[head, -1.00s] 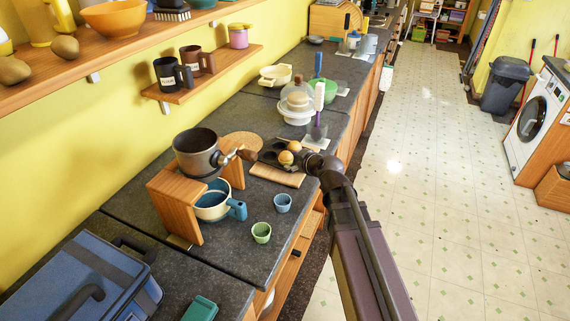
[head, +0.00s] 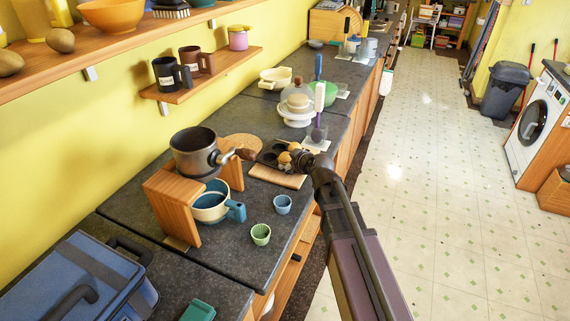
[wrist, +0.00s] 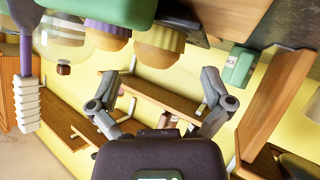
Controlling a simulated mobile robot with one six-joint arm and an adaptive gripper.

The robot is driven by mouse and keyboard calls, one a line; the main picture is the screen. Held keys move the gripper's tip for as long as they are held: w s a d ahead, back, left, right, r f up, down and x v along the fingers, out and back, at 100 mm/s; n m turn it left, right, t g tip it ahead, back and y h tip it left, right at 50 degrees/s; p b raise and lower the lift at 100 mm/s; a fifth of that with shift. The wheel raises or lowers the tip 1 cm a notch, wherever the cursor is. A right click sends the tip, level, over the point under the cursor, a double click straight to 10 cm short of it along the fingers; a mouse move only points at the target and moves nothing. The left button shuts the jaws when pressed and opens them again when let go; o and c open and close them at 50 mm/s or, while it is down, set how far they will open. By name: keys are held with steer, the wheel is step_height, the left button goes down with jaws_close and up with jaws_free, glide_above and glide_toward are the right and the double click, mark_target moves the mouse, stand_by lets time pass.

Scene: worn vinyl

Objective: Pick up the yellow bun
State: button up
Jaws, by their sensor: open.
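The yellow bun (wrist: 160,45) has a pale yellow ribbed wrapper and a golden top. In the wrist view it is at the upper middle, beyond and between my fingertips, apart from them. A second bun (wrist: 106,34) with a purple wrapper is just left of it. In the head view a bun (head: 284,158) shows at the dark muffin tin (head: 268,153) on the counter; which bun it is I cannot tell. My gripper (wrist: 158,80) is open and empty. In the head view my gripper (head: 298,160) is at the tin's right side and partly covers the buns.
A wooden board (head: 277,177) lies before the tin. A pot (head: 195,153) on a wooden stand is to the left. A glass dome (head: 298,92) and a spatula (head: 318,105) stand behind. Small blue (head: 282,204) and green (head: 260,234) cups are in front.

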steer(key=shift+b+x, duration=0.45)
steer(key=shift+x, duration=0.95)
steer(key=c, duration=1.2)
